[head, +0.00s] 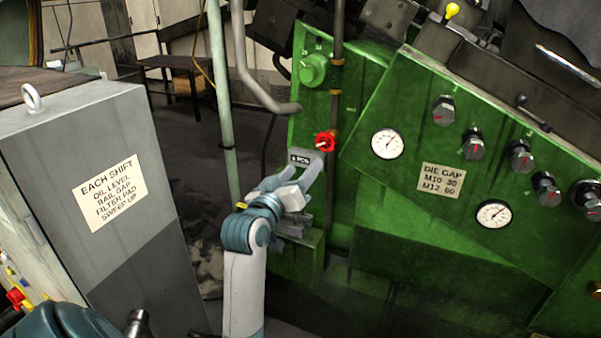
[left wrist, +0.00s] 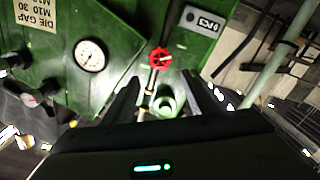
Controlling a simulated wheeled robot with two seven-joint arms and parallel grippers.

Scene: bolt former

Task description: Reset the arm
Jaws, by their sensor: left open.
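My left arm comes up from the bottom of the head view. Its gripper (head: 292,178) is open, with its fingers pointing up toward the green machine (head: 350,215). A red valve handle (head: 325,141) sits on the machine's pipe, just above and right of the fingers. In the left wrist view the open fingers (left wrist: 163,92) have nothing gripped between them. The red handle (left wrist: 161,59) shows beyond the fingertips, and a pale green round part (left wrist: 166,104) shows between them. My right gripper is not in view.
A grey cabinet (head: 115,205) with a checklist label stands at the left. The green panel at the right carries gauges (head: 387,143), several knobs (head: 520,155) and a die gap label (head: 441,181). A vertical pipe (head: 221,90) rises close behind my left arm. A dark bench (head: 175,62) stands at the back.

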